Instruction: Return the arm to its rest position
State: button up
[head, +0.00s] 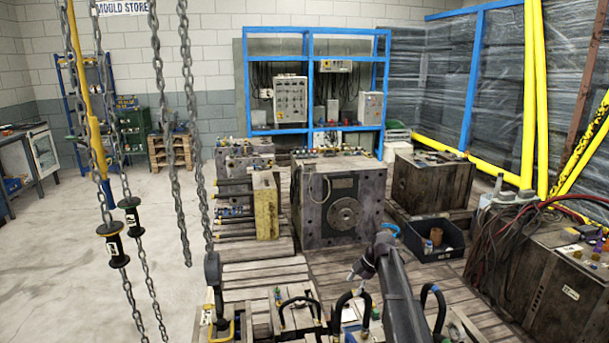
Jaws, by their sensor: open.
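My arm (401,300) rises dark grey from the bottom of the head view, right of centre. It reaches forward over the wooden boards, bends near a blue-ringed joint, and its end comes back down to the left. My gripper (356,275) is small in this view, pointing down and to the left. It is open, and I see nothing between its fingers. It is in front of the large steel mould block (341,198), seemingly apart from it. The exact gap to the things below is hard to judge.
Hanging chains (163,110) cross the left side. Hoses and fittings (297,312) crowd the bottom. A dark bin (434,240) stands right of my arm. A cable-covered block (560,275) is at the right. Bare floor (60,250) is at left.

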jog(key=shift+r+p, duration=2.4)
jog(key=shift+r, duration=0.55)
jog(key=shift+r, duration=0.1)
